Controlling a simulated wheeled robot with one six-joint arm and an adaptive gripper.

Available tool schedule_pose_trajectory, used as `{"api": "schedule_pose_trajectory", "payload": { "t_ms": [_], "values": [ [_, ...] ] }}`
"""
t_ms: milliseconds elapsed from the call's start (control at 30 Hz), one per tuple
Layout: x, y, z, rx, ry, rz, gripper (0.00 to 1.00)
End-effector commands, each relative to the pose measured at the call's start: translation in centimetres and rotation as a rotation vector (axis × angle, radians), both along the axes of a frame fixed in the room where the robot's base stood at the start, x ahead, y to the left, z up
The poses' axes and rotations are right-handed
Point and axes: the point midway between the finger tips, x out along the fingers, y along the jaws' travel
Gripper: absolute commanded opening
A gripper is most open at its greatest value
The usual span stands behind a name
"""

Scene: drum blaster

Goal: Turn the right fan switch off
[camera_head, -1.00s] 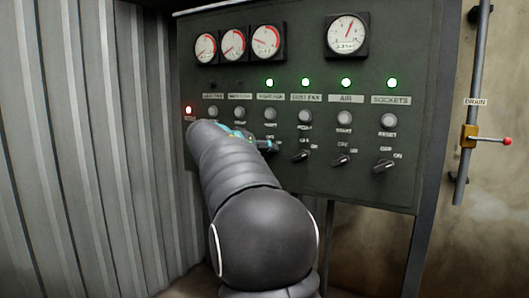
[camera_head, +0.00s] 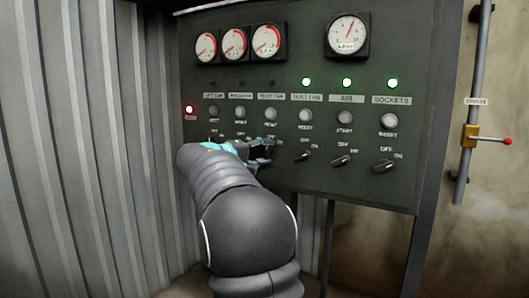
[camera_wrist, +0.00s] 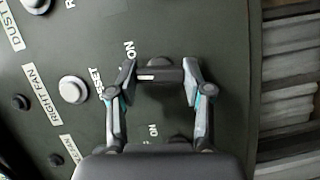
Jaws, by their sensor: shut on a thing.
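The dark control panel (camera_head: 350,185) fills the middle of the head view. The right fan column carries a label (camera_head: 270,97), an unlit lamp (camera_head: 270,82) and a reset button (camera_head: 270,114). My gripper (camera_head: 262,150) is at the right fan switch, which it mostly hides in this view. The wrist view shows the dark right fan switch knob (camera_wrist: 160,75) between my two fingertips (camera_wrist: 160,78); the fingers are shut on it. An "ON" mark (camera_wrist: 130,50) is beside it. The RIGHT FAN label (camera_wrist: 42,93) and white reset button (camera_wrist: 73,90) lie to the left.
Dust fan (camera_head: 303,155), air (camera_head: 341,161) and sockets (camera_head: 384,166) switches are to the right, their lamps lit green. A red lamp (camera_head: 189,109) glows at left. Corrugated metal wall (camera_head: 90,150) stands close on the left. A drain valve (camera_head: 470,136) is at far right.

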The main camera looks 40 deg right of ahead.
Motion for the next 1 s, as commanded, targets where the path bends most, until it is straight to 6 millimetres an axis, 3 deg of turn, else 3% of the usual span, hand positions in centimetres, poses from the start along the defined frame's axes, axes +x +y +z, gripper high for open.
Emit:
{"api": "schedule_pose_trajectory", "payload": {
  "t_ms": [400, 933, 967, 1000],
  "values": [
    [0.02, 0.01, -0.11, -0.067, 0.162, 0.001, 0.15],
    [0.03, 0.0, -0.12, -0.075, 0.182, 0.001, 0.15],
    [0.03, 0.0, -0.11, -0.075, 0.182, 0.001, 0.57],
    [0.03, -0.01, -0.12, -0.075, 0.182, 0.001, 0.67]
  ]
}}
